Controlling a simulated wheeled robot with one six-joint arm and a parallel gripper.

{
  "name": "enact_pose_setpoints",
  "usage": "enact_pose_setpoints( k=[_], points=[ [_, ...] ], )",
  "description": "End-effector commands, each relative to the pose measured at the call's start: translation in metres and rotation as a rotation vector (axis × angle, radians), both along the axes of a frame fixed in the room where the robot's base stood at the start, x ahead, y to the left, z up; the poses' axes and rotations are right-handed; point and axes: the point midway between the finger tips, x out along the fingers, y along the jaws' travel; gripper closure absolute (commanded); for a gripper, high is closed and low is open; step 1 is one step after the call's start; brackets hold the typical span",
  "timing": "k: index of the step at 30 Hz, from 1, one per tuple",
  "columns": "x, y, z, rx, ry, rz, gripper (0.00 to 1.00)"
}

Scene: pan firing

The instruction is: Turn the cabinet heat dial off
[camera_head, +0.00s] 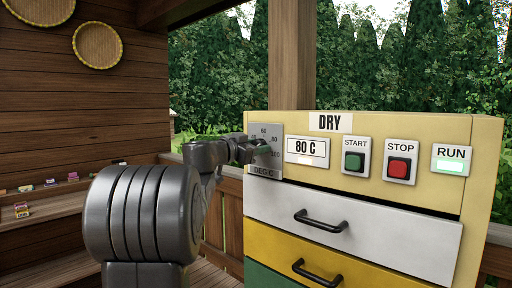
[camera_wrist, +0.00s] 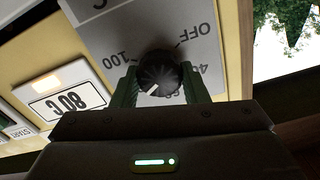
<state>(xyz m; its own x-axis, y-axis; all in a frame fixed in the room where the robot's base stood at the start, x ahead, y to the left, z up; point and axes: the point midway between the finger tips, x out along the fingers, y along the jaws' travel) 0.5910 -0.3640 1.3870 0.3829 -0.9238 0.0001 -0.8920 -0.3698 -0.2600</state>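The heat dial is a dark ribbed round knob (camera_wrist: 159,73) on a grey scale plate (camera_head: 265,172) at the upper left of the yellow cabinet (camera_head: 480,150). The plate shows inverted in the wrist view, with OFF, 40 and 100 readable. The knob's white pointer aims down and left there, on the 100 side of the scale and away from OFF. My gripper (camera_wrist: 160,82) has its green fingers on both sides of the knob, seemingly touching it. In the head view my gripper (camera_head: 262,150) covers much of the dial.
The display (camera_head: 307,150) reads 80 C. The START button (camera_head: 355,161), STOP button (camera_head: 399,167) and lit RUN lamp (camera_head: 450,164) sit to its right. Drawers with black handles (camera_head: 321,221) are below. A wooden post (camera_head: 291,60) stands behind the cabinet.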

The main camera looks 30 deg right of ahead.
Motion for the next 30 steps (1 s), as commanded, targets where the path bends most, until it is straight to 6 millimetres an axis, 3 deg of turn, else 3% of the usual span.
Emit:
enact_pose_setpoints(
  k=[14, 30],
  points=[
    [0.0003, 0.0007, -0.0031, -0.04, 0.097, 0.001, 0.82],
    [0.0013, 0.0009, -0.0028, -0.222, 0.537, 0.0, 0.82]
  ],
)
